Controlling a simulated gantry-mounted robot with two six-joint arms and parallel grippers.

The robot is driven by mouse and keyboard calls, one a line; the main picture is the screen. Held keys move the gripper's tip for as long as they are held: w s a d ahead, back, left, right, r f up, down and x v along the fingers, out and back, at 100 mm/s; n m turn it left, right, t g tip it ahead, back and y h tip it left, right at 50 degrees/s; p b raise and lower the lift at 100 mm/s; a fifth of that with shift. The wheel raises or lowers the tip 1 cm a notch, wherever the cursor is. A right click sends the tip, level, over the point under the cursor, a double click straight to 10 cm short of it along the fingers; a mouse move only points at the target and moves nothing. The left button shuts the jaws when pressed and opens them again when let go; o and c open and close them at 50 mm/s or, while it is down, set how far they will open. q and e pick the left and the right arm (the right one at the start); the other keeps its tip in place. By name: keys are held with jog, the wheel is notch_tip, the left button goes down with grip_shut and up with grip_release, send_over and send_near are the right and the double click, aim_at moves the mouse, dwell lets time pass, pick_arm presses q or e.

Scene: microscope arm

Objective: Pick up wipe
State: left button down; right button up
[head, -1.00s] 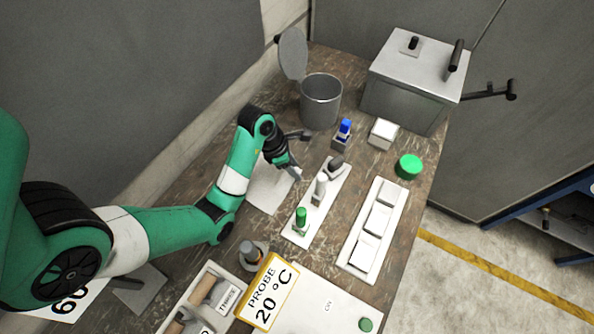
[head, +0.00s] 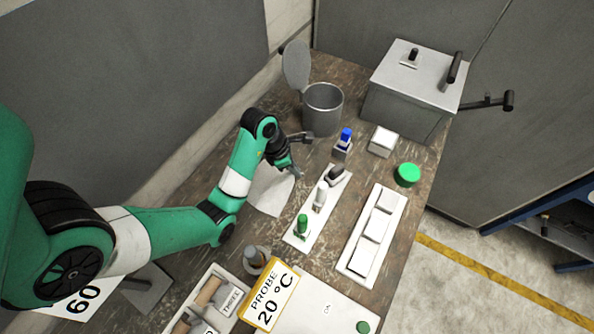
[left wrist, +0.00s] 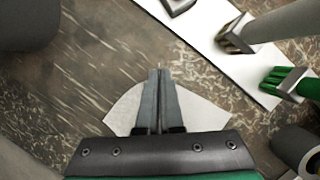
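The wipe is a thin white sheet (head: 268,190) by the left edge of the table in the head view. It also shows in the left wrist view (left wrist: 205,117), fanned out on both sides of the fingers, with its edges curved. My left gripper (head: 297,175) is at the wipe's right-hand corner. In the left wrist view my left gripper (left wrist: 158,75) has its fingers together with the sheet pinched between them. How high the wipe is off the table is hard to tell. My right gripper is not in view.
A white strip (head: 300,235) with several upright brushes stands just right of the wipe. A metal bin (head: 322,110) with its lid up is behind. A tray of white pads (head: 375,225) and a green lid (head: 407,175) are to the right. A probe sign (head: 270,296) stands in front.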

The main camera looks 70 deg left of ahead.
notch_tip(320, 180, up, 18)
jog(key=p, duration=1.6)
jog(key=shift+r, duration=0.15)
